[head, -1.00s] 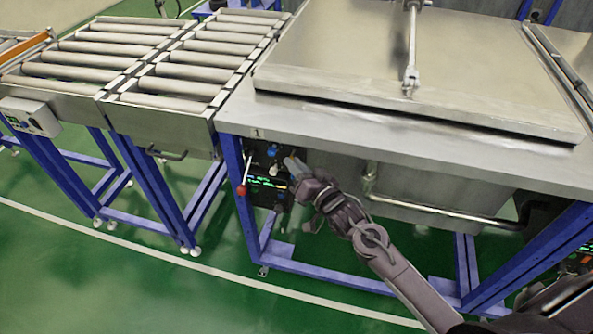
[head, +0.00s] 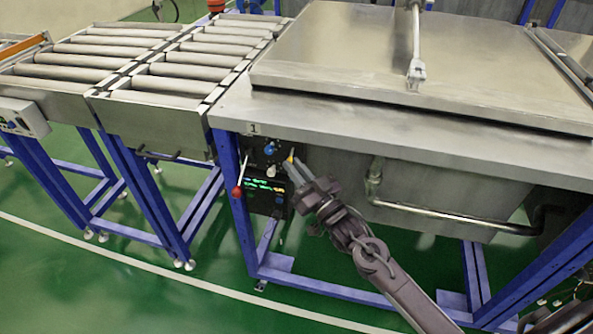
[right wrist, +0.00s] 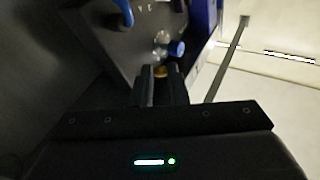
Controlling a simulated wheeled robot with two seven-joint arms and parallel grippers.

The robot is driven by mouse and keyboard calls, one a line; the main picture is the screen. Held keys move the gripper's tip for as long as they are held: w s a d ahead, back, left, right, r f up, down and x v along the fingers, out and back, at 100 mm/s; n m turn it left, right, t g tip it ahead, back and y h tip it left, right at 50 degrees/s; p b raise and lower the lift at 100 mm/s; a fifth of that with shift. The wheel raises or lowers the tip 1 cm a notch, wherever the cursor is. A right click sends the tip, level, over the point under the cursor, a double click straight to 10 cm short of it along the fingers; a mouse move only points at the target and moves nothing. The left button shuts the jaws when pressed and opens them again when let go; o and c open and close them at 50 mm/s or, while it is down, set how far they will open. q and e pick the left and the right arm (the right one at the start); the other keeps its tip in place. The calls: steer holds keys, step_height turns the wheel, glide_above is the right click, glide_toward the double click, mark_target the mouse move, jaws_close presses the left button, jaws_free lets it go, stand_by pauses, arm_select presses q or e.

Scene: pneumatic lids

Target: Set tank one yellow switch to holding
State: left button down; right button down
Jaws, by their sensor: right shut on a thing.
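Tank one (head: 330,160) is the steel tank under the tabletop marked "1" (head: 254,129). Its dark control panel (head: 258,188) hangs under the table's left corner, with a lit display, a blue knob (head: 269,149) and a red-ended lever (head: 237,191). The yellow switch (head: 291,154) shows as a small yellow bit at the tips of my right gripper (head: 291,165). In the right wrist view the yellow switch (right wrist: 160,71) sits between the fingertips, which are shut on it and hide most of it. Its exact setting cannot be read. My left gripper is out of view.
Blue table legs (head: 232,205) and a pipe (head: 440,212) lie close around my right arm. The green floor in front is clear.

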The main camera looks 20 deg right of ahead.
steer(key=shift+r, duration=0.1)
steer(key=c, duration=1.5)
jaws_free()
steer(key=shift+a, duration=0.15)
steer(key=shift+o, duration=0.2)
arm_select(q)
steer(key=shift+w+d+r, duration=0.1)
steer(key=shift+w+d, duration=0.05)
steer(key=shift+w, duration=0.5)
arm_select(e)
steer(key=v, duration=0.7)
steer(key=shift+s, duration=0.35)
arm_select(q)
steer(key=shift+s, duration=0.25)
arm_select(e)
steer(key=shift+d, duration=0.2)
